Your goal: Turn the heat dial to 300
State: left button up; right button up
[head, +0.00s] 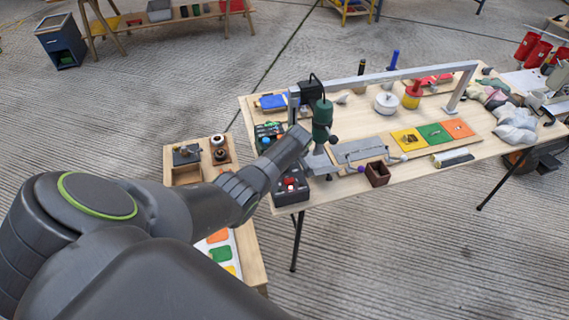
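I cannot make out a dial marked with heat numbers at this size. A dark control box (291,190) with a small red knob and pale spots on top sits at the near left corner of the work table. A green upright tool (322,121) hangs from a dark mount just behind it. My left arm reaches in from the left, and its end, the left gripper (307,146), is beside the lower part of the green tool, above and behind the box. Its fingers are too small and hidden to tell open from shut. My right gripper is not in view.
The wooden table (400,172) holds a grey overhead rail (400,76), a brown open box (377,173), coloured squares (434,134), a white pot (386,103) and grey bags (516,124). A lower side bench (246,245) stands left of it, partly behind my arm.

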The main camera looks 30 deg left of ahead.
pick_arm(q)
jog(key=shift+n, duration=0.3)
jog(key=o, duration=1)
jog(key=shift+c, duration=0.2)
jog(key=shift+d+r, duration=0.2)
jog(key=shift+r, duration=0.25)
jog(key=v, duration=1.6)
jog(key=shift+r, duration=0.25)
jog(key=shift+d, duration=0.15)
